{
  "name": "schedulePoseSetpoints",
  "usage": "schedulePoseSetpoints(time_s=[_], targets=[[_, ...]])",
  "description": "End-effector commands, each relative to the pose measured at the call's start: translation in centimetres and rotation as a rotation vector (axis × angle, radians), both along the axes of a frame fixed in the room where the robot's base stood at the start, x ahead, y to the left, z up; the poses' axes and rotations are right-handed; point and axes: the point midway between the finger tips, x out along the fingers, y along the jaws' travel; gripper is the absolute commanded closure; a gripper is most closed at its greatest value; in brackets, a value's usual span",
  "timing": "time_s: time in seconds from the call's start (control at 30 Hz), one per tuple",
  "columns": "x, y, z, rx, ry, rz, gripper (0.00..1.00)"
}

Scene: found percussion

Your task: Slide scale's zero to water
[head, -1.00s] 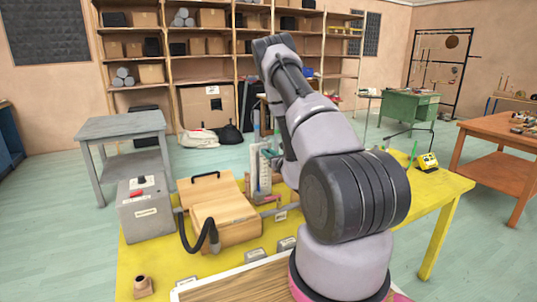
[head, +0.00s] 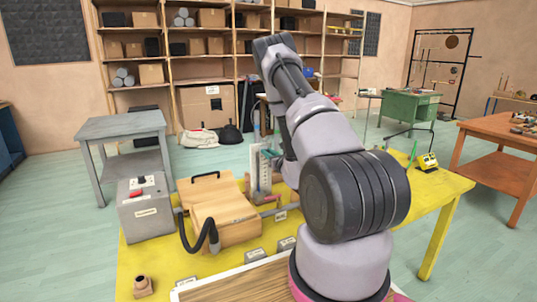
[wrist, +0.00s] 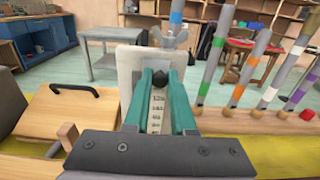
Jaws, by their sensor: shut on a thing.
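The scale (wrist: 156,112) is a pale strip with printed numbers, upright against a white backing board (wrist: 130,72) in the wrist view. My gripper (wrist: 161,80) has teal fingers on either side of the strip, shut on a small black knob (wrist: 161,74) at its top. The fingers hide the strip's edges, and its lower end with the zero is out of sight behind the gripper body. No water level can be made out.
A wooden box with a black handle (head: 220,208) and a grey control box (head: 145,208) stand left of the board. A black hose (head: 197,240) curves in front. Several upright rods with coloured bands (wrist: 240,65) stand to the right in the wrist view.

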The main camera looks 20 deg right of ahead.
Motion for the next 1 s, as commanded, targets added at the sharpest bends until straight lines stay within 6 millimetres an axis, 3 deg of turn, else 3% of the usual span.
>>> schedulePoseSetpoints(time_s=[0.37,0.4,0.43,0.47,0.8,1.0], targets=[[0.0,0.0,0.7,0.0,0.001,0.0,1.0],[0.0,0.0,0.7,0.0,0.001,0.0,0.62],[0.0,0.0,0.7,0.0,0.001,0.0,0.5],[0.0,0.0,0.7,0.0,0.001,0.0,0.47],[-0.3,0.0,0.7,0.0,0.001,0.0,0.47],[-3.0,-0.2,0.7,0.002,0.004,-0.002,0.47]])
